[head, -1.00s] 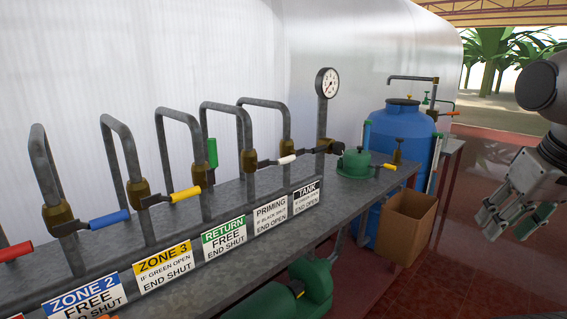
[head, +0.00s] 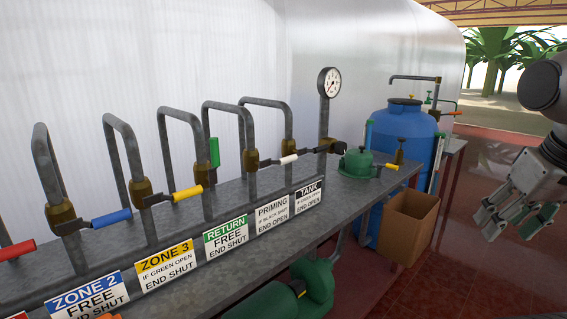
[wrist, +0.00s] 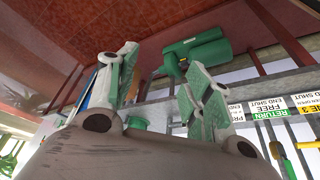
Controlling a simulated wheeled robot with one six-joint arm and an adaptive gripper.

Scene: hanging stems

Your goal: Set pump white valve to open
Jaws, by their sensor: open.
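The white valve handle (head: 289,159) is on the bench pipe behind the PRIMING sign (head: 272,217). It sticks out sideways to the right from its brass body (head: 250,160), across the upright pipe. The sign reads "if black shut, end open". The black handle (head: 331,147) beside it, near the TANK sign (head: 308,195), also sticks out sideways. My gripper (head: 514,222) is at the right edge of the head view, far from the white handle. In the wrist view my gripper (wrist: 160,68) has its fingers apart with nothing between them. The white handle cannot be made out there.
The green RETURN handle (head: 214,152) stands upright along its pipe. Yellow (head: 187,193), blue (head: 110,218) and red (head: 17,250) handles stick out sideways. Floor at right is clear.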

